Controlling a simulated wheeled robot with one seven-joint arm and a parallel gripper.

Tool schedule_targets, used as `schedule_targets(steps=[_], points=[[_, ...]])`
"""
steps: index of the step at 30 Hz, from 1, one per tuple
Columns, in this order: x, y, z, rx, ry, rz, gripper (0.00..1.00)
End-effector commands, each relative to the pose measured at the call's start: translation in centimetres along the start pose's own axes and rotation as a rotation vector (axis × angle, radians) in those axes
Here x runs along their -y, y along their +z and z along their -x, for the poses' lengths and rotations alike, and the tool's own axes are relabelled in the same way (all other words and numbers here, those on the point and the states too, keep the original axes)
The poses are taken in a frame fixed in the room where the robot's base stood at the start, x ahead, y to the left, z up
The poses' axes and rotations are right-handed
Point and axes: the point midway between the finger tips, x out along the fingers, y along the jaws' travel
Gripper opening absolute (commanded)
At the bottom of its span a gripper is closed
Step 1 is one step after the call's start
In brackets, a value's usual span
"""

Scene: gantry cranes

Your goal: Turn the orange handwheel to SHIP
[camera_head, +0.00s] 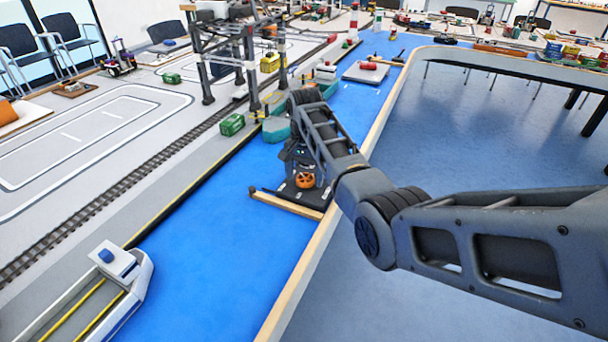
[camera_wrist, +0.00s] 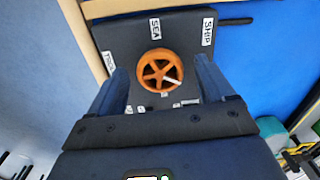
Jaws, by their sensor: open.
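The orange handwheel (camera_wrist: 160,70) lies on a dark panel (camera_wrist: 180,27) in the wrist view. A SEA label (camera_wrist: 155,28) is above the wheel and a SHIP label (camera_wrist: 208,31) is at its upper right. A third label at the left is partly hidden by a finger. A white mark (camera_wrist: 174,81) shows at the wheel's lower right. My gripper (camera_wrist: 160,66) is open, one finger to each side of the wheel, with visible gaps; contact is not seen. In the head view the handwheel (camera_head: 305,180) shows just below my gripper (camera_head: 298,158).
The panel sits against a wooden edge (camera_head: 287,206) on the blue water surface (camera_head: 220,230). A green container (camera_head: 232,125) and crane legs (camera_head: 248,70) stand behind to the left. A white-and-grey boat (camera_head: 100,290) lies at the front left. Open blue surface lies between.

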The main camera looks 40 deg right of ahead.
Motion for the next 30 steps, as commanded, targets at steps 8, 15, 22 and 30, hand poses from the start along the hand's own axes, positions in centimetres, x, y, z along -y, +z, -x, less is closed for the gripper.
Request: schedule_targets(steps=[8,15,22,30], points=[[0.02,-0.01,-0.37,-0.001,-0.001,0.0,0.82],[0.02,0.0,-0.35,0.0,-0.001,0.0,0.64],[0.01,0.0,-0.35,0.0,-0.001,0.0,0.42],[-0.01,-0.01,-0.33,0.0,-0.001,0.002,0.26]])
